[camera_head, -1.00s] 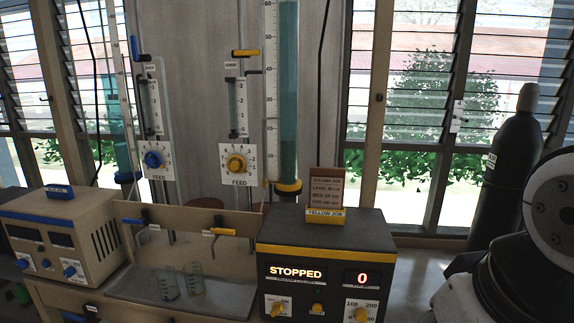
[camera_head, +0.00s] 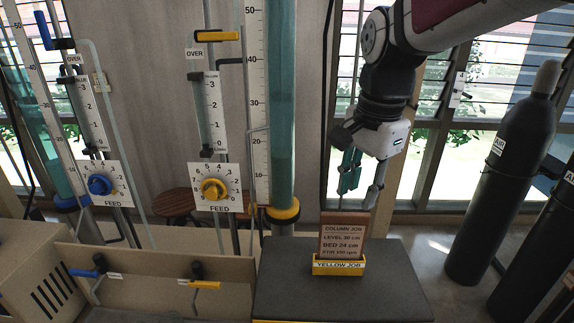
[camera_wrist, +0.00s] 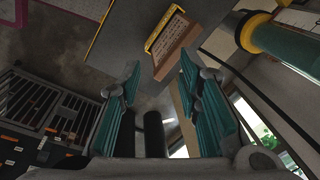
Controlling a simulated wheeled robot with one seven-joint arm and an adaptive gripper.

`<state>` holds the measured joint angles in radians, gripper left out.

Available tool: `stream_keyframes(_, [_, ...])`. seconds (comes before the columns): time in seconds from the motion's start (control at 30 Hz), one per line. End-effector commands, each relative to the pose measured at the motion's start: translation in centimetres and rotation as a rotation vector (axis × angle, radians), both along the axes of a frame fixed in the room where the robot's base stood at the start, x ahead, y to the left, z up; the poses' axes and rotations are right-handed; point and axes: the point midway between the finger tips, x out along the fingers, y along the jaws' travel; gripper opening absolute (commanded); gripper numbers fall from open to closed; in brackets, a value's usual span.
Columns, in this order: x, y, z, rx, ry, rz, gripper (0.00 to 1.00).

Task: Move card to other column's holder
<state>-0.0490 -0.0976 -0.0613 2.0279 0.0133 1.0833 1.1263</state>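The brown card (camera_head: 343,237), reading "COLUMN JOB", stands upright in the yellow holder (camera_head: 338,268) labelled "YELLOW JOB". The holder sits on the dark top of a box (camera_head: 390,287). My gripper (camera_head: 360,190) is above and a little right of the card, pointing down, with its teal-padded fingers apart and nothing between them. In the wrist view, the card (camera_wrist: 178,46) and yellow holder (camera_wrist: 160,32) lie ahead of the open fingers (camera_wrist: 160,85), not touching them. The holder of the blue column is out of view now.
A teal-filled column (camera_head: 281,110) with a yellow collar rises just left of the holder. A blue-collared column (camera_head: 68,190) stands far left. Feed dials (camera_head: 214,188) and a tray panel (camera_head: 170,280) with taps are between. A dark cylinder (camera_head: 497,180) stands right.

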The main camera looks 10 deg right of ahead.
Motion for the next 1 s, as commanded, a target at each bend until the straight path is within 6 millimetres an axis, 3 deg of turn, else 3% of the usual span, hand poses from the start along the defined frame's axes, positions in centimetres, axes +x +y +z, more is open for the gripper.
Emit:
stream_keyframes(0.03, [0.2,0.1,0.9,0.008,0.028,-0.092,0.32])
stream_keyframes(0.2, [2.3,0.1,1.2,0.024,0.091,-0.395,0.32])
stream_keyframes(0.4, [3.5,0.3,0.6,0.024,0.125,-0.588,0.32])
stream_keyframes(0.67, [3.9,0.3,-0.9,0.023,0.132,-0.625,0.32])
stream_keyframes(1.0, [3.9,0.2,-5.2,0.023,0.132,-0.623,0.32])
